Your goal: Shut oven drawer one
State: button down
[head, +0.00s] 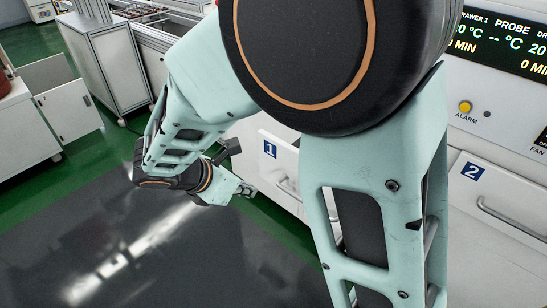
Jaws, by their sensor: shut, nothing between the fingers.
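Oven drawer one (264,166) is the white front with a blue "1" label, left of centre in the head view. Its bar handle (287,187) shows partly beside my arm. My arm hides its right side and much of the oven around it, so I cannot tell how far the drawer stands out. My gripper (248,190) is small in the picture, at the end of my bent arm, just left of the drawer front and low beside it. Its fingers are shut and empty. I cannot tell whether it touches the drawer.
Drawer two (462,203), with its own handle (510,214), is at the right, below the oven's display (500,45) and yellow alarm lamp (465,106). A white cabinet (68,110) stands open at the left. Dark floor (110,240) is clear at lower left.

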jog(key=w+d+r+b+x, duration=0.1)
jog(key=x, duration=1.2)
jog(key=shift+w+r, duration=0.15)
jog(key=shift+r, duration=0.1)
jog(key=shift+d, duration=0.1)
jog(key=w+d+p, duration=0.6)
jog(key=w+d, duration=1.6)
jog(key=shift+w+d+p, duration=0.3)
jog(key=shift+w+d, duration=0.1)
jog(key=shift+a, duration=0.1)
